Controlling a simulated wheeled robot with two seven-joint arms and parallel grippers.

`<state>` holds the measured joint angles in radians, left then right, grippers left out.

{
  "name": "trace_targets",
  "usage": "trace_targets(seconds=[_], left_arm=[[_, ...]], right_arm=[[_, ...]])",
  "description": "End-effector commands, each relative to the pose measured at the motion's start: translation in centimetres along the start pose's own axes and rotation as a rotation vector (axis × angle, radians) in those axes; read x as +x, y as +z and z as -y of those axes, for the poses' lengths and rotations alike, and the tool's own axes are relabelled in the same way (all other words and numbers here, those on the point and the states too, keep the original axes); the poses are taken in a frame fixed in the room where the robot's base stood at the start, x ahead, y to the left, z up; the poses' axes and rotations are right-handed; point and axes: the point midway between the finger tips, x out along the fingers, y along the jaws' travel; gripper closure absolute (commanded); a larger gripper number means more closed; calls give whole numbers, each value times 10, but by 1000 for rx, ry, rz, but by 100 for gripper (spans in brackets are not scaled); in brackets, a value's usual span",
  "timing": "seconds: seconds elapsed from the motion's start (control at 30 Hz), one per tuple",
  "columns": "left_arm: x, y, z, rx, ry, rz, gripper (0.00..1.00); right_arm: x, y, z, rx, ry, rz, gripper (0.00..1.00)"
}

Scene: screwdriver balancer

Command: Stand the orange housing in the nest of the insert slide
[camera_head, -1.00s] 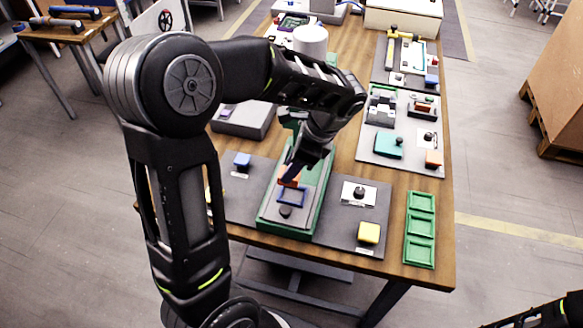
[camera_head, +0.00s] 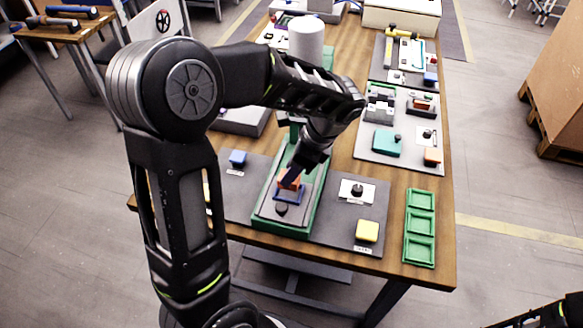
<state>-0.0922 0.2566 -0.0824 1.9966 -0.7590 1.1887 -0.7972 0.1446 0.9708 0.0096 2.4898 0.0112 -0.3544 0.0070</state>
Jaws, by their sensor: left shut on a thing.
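The orange housing (camera_head: 289,183) is in the jaws of my left gripper (camera_head: 292,176), which is shut on it. The gripper points down and hides part of the housing. The housing is at the blue square frame of the nest (camera_head: 288,197) on the insert slide (camera_head: 266,211), a grey plate in a green base. I cannot tell whether the housing touches the nest floor. A dark round knob (camera_head: 281,210) sits in front of the nest. My right gripper is out of view; only part of my right arm shows at the bottom right corner.
A blue block (camera_head: 238,158) lies left of the slide. A dark knob on a white card (camera_head: 357,190) and a yellow block (camera_head: 367,231) lie to the right. A green tray with three compartments (camera_head: 419,228) is at the right edge. A white cylinder (camera_head: 306,40) stands behind.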

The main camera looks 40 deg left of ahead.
Motion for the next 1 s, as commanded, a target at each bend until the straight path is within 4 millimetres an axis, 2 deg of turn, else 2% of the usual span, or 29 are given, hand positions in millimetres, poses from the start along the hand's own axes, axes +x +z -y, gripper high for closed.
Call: trace_targets(seconds=[0.1,0.6,1.0], left_arm=[[9,-3,0,0,0,0,100],[10,-4,0,-1,0,0,100],[18,-7,0,-1,0,0,100]], right_arm=[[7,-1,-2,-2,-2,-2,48],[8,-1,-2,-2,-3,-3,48],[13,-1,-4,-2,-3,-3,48]])
